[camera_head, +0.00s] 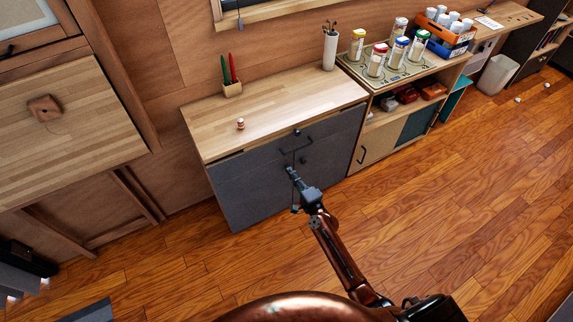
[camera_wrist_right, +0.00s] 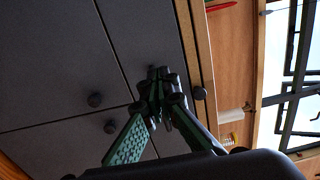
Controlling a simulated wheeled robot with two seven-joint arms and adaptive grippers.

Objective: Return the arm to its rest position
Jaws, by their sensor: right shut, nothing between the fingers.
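My right arm reaches up from the bottom of the head view, and its gripper (camera_head: 290,170) is in front of the grey cabinet (camera_head: 245,190). In the right wrist view the fingers (camera_wrist_right: 160,75) meet at their tips, shut and empty, with the grey cabinet doors and their dark round knobs behind them. I cannot tell how far the fingertips are from the cabinet front. My left gripper is not in view.
On the wooden countertop (camera_head: 290,105) stand a small red-and-white item (camera_head: 240,124), a pen holder (camera_head: 232,88) and a white cylinder (camera_head: 330,50). A shelf unit with jars (camera_head: 377,60) is at the right.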

